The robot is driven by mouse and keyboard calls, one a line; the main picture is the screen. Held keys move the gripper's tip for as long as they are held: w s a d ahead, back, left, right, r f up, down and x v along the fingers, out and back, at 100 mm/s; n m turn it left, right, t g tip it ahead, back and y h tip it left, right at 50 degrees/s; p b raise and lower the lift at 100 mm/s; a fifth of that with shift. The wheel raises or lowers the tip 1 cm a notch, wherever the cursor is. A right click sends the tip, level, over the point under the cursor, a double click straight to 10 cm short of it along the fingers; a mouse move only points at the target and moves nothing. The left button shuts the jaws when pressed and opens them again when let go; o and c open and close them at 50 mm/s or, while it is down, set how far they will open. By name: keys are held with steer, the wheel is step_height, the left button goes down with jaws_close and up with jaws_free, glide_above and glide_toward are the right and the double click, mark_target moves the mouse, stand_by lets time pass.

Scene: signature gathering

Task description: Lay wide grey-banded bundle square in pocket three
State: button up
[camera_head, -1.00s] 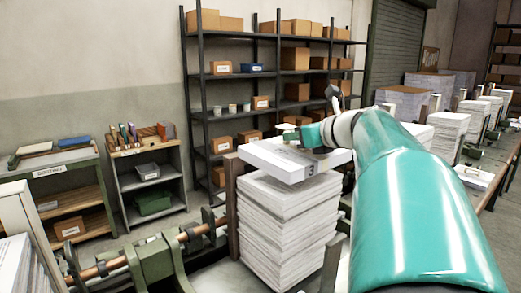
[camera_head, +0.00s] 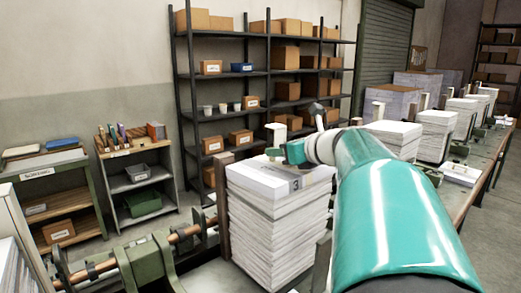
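A white paper bundle (camera_head: 262,178) with a grey band marked 3 lies on top of a tall paper stack (camera_head: 270,228). Its edges look roughly in line with the stack, with no clear gap beneath. The stack stands between upright posts (camera_head: 222,205). My gripper (camera_head: 276,153) is at the bundle's far top edge, at the end of my teal arm. Its fingers are small and partly hidden, so I cannot tell whether they grip the bundle. The right side of the stack is partly behind my arm.
More paper stacks (camera_head: 392,138) stand along the bench to the right. A green mechanism with a copper-coloured roller (camera_head: 98,268) is at lower left. Shelving with boxes (camera_head: 262,75) stands behind, and two low shelf units are at left.

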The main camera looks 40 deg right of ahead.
steer(key=shift+s+r, duration=0.25)
steer(key=shift+s, duration=0.05)
steer(key=v, duration=1.1)
steer(key=shift+s, duration=0.2)
